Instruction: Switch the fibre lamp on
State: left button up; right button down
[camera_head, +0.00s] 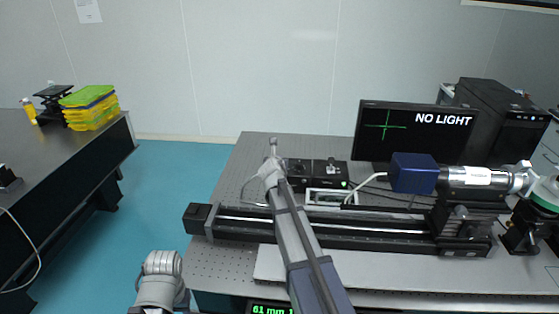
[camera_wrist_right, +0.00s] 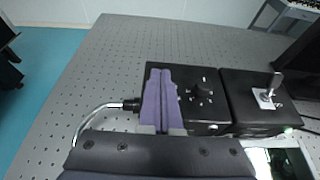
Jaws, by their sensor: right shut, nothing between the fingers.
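Two black boxes stand side by side on the optical table. The left one (camera_wrist_right: 205,95) has a round knob (camera_wrist_right: 203,90) with marks around it. A silvery bent tube (camera_wrist_right: 95,115) meets its left side at a black connector. The right box (camera_wrist_right: 240,85) has an upright metal toggle lever (camera_wrist_right: 274,84) and a lit green light (camera_wrist_right: 288,129). I cannot tell for certain which box is the fibre lamp. My right gripper (camera_wrist_right: 160,72) is shut and empty. Its purple fingers overlap the left box's left edge in the wrist view, left of the knob; contact is unclear.
The monitor (camera_head: 375,140) reads NO LIGHT beside a green cross. A long black rail (camera_head: 350,237) runs in front of the boxes, with a blue camera (camera_head: 413,173) and a silver lens tube at right. A second table (camera_head: 60,180) stands left across a clear floor.

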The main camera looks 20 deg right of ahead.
jog(key=shift+w+d+r, duration=0.35)
jog(key=shift+w+d, duration=0.1)
jog(key=shift+w, duration=0.2)
jog(key=shift+r+p, duration=0.2)
jog(key=shift+p, duration=0.25)
jog(key=shift+r+p, duration=0.65)
jog(key=shift+s+a, duration=0.1)
jog(key=shift+a, duration=0.05)
jog(key=s+a+r+p, duration=0.3)
jog(key=s+r+p, duration=0.2)
jog(key=r+p, duration=0.6)
jog(key=shift+r+p, duration=0.3)
